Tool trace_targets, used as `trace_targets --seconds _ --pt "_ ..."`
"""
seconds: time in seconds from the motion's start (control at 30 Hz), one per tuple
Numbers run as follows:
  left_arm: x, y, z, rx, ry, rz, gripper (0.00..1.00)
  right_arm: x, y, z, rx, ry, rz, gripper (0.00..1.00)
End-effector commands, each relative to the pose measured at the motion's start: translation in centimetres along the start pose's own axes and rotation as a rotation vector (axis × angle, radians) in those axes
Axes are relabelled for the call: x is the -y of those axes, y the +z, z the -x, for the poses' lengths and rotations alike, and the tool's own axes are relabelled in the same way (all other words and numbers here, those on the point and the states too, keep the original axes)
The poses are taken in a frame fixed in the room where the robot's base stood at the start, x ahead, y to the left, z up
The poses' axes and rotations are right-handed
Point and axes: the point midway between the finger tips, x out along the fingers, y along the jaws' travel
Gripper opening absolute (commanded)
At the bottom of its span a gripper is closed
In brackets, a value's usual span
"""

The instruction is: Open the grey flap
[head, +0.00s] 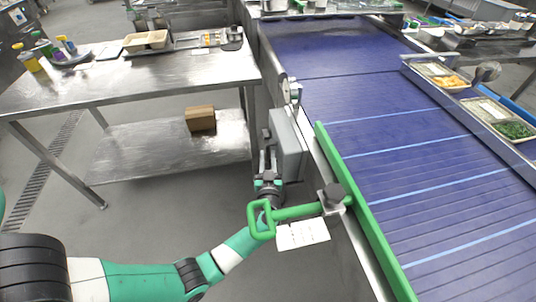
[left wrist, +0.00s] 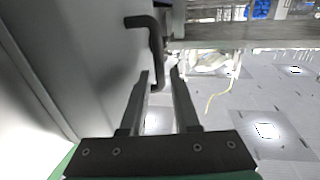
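The grey flap (head: 290,145) is a grey panel on the side of the blue conveyor, left of its green rail. In the left wrist view a large grey surface (left wrist: 85,50), likely the flap, fills the left side. A dark bent handle (left wrist: 155,40) stands out beside it, its lower end between my fingertips. My left gripper (head: 267,158) is just left of the flap. In the left wrist view its two fingers (left wrist: 160,72) are apart, on either side of the handle's end; I cannot tell whether they touch it. My right gripper is not in view.
The blue conveyor (head: 345,90) runs along the right. A green bracket and rail (head: 300,212) with a white label stand close to my left arm. A steel table (head: 190,68) is at the left, with a brown box (head: 200,118) on its lower shelf.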

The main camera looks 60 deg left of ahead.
Motion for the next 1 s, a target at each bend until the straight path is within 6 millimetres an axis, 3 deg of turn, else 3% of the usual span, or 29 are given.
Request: trace_targets --seconds 0.2,0.5,0.7,1.0 --pt "0.0 0.2 -3.1 0.0 -0.001 0.002 0.29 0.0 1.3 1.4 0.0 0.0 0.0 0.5" --pt "0.0 -0.1 -3.5 0.0 0.001 0.0 0.29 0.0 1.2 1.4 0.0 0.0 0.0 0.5" --pt "0.0 0.0 -3.5 0.0 0.001 0.0 0.0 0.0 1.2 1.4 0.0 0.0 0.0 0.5" --pt "0.0 0.0 -3.5 0.0 0.001 0.0 0.0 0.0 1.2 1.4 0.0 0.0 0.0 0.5"
